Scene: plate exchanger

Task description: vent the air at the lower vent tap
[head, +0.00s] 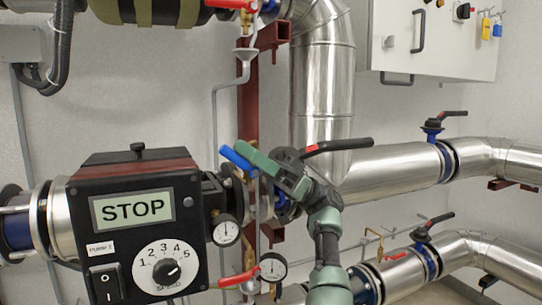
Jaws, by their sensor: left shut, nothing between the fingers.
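A small tap with a red lever (239,279) sits low in front of the wall, left of a round gauge (272,267); it appears to be the lower vent tap. A funnel-like cup (250,288) is just under it. Another red-lever tap (232,4) is at the top edge, above a grey funnel (245,53). My left gripper (255,160) is shut and empty, well above the lower red lever and apart from it. Its fingers are beside a blue lever (236,159); I cannot tell whether they touch. My right gripper is out of view.
The black pump box (133,218) with a STOP display stands at left. A black-and-red valve lever (338,146) is close to my left wrist. Large metal pipes (392,176) fill the right, under a white cabinet (437,42).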

